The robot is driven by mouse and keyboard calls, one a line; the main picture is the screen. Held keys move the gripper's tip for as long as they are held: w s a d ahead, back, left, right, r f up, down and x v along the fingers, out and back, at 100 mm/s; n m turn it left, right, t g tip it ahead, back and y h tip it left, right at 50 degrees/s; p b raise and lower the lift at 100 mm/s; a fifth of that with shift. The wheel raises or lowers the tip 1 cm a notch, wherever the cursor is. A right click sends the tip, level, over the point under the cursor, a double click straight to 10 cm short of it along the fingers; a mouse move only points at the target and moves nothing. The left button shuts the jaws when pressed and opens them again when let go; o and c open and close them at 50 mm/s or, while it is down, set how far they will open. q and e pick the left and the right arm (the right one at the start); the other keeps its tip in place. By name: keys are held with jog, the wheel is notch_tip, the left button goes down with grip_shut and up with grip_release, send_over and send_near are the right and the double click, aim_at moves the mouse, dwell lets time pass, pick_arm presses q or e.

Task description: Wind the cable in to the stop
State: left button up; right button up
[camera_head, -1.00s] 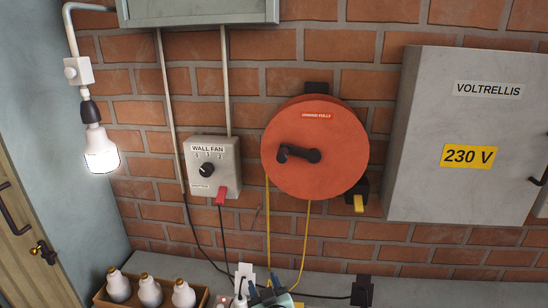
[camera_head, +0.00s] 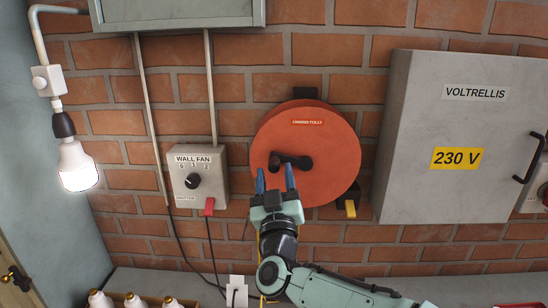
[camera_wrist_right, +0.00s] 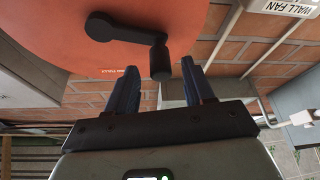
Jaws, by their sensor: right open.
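The round orange cable reel (camera_head: 335,135) hangs on the brick wall. Its black crank (camera_head: 298,162) points left, with the knob at the left end. My right gripper (camera_head: 275,176) is open and empty just below the knob, its blue fingers pointing up. In the right wrist view the crank (camera_wrist_right: 125,30) ends in a black knob (camera_wrist_right: 160,62), which appears between the fingertips; I see no clear contact. The yellow cable under the reel is mostly hidden behind my right arm. My left gripper is out of view.
A wall fan switch box (camera_head: 198,175) with a red tag is left of the reel. A black-and-yellow fitting (camera_head: 350,207) sits at its lower right. A grey 230 V cabinet (camera_head: 450,190) stands out on the right. A lit bulb (camera_head: 76,166) hangs at left.

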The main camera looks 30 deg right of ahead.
jog(key=p+x, duration=0.1)
jog(key=x, duration=0.3)
jog(key=shift+w, duration=0.1)
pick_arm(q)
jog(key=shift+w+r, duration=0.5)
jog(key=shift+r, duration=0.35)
pick_arm(e)
grip_shut()
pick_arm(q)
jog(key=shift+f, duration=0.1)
pick_arm(e)
jog(key=shift+r+m, duration=0.15)
jog(key=shift+m, duration=0.15)
